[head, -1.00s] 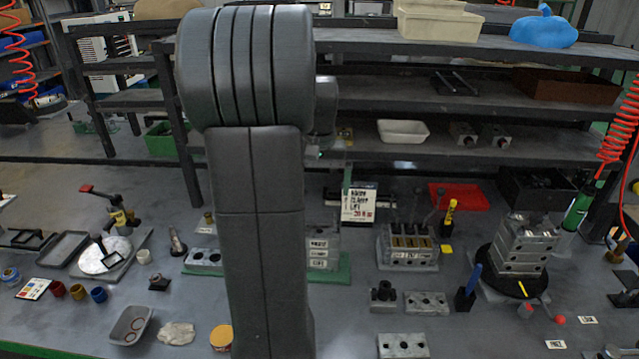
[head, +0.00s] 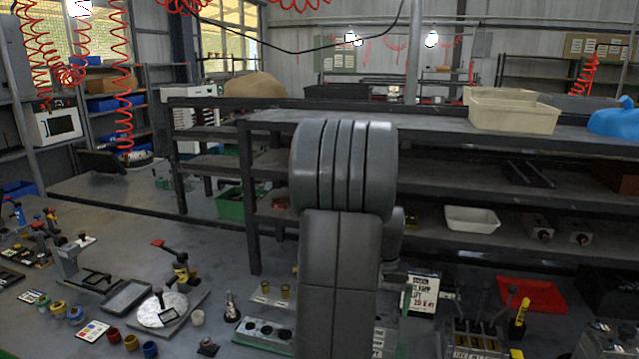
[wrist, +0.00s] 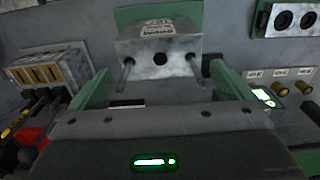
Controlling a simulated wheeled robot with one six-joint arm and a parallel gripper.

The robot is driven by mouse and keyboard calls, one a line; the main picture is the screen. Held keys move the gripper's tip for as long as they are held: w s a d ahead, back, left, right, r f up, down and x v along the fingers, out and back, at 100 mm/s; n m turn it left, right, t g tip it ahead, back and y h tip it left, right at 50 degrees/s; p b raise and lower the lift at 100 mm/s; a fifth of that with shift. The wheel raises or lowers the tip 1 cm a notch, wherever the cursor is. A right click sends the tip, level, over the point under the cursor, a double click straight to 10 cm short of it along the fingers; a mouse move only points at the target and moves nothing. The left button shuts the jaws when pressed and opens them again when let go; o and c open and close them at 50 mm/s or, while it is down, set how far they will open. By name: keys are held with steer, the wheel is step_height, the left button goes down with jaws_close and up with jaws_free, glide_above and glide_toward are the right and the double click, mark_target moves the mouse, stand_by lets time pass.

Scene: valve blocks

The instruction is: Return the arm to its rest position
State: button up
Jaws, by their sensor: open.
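My arm rises through the middle of the head view, with its dark grey links in front of the bench. My gripper is hidden there. In the wrist view my gripper (wrist: 163,78) is open, with its two green fingers spread apart. A metal block (wrist: 158,52) with a label, a dark hole and two pins shows beyond and between the fingers. No object is visibly clamped; I cannot tell the exact distance to the block. A green base (wrist: 128,15) shows behind it.
Dark shelves (head: 450,150) stand behind the bench, with a cream bin (head: 513,112) on top. A red tray (head: 531,294) lies at right. A round white plate (head: 161,309) and small coloured cups stand at left. In the wrist view, a block with brass-coloured inserts (wrist: 48,75) is at left.

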step_height(320, 180, down, 4)
steer(key=shift+f, duration=0.15)
steer(key=shift+r+p, duration=0.25)
steer(key=shift+p, duration=0.1)
